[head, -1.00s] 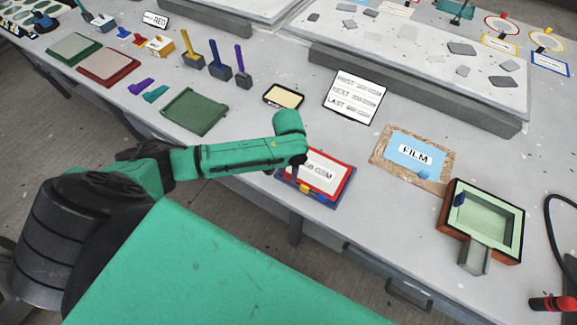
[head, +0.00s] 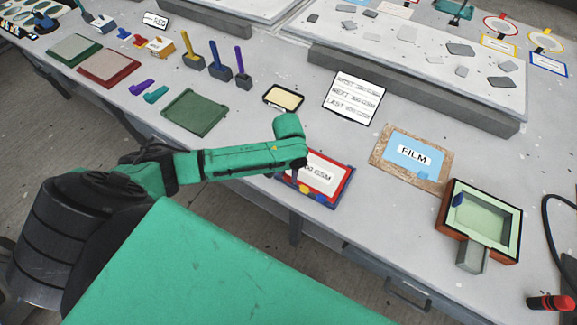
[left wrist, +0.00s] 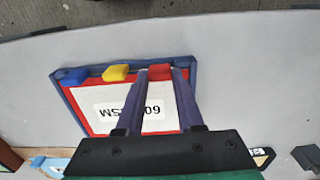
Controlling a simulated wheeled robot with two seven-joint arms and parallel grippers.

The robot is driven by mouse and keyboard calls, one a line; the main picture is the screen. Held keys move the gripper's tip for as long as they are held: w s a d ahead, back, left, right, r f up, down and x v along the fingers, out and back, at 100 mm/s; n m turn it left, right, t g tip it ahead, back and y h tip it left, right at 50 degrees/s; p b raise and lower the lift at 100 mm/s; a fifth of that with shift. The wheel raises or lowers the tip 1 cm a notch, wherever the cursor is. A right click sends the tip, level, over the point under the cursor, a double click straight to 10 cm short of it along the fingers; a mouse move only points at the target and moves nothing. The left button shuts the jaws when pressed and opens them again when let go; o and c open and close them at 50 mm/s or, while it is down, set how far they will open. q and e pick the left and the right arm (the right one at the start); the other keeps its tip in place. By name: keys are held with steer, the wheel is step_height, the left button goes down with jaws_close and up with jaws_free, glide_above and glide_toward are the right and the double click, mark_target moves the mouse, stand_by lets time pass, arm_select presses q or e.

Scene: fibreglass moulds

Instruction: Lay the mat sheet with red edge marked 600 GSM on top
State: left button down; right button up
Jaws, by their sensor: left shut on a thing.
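The red-edged mat sheet marked 600 GSM (head: 333,180) lies near the front edge of the bench, on a stack with a blue border (head: 345,196). Its label also shows in the left wrist view (left wrist: 142,110). My left gripper (left wrist: 160,73) has its two fingers around the red tab (left wrist: 160,72) on the sheet's edge and is shut on it. A yellow tab (left wrist: 116,73) and a blue tab (left wrist: 70,75) stand beside it along the same edge. In the head view my left gripper (head: 297,180) partly hides the sheet's left side. My right gripper is not in view.
A green tray (head: 195,112) and upright brushes are on the left. Bare bench surrounds the stack.

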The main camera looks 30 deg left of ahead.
arm_select(q)
steer(key=shift+c, duration=2.3)
jaws_free()
steer(key=shift+r, duration=0.1)
step_height(320, 180, up, 14)
steer(key=b, duration=0.1)
steer(key=shift+r, duration=0.2)
steer(key=shift+d+f, duration=0.1)
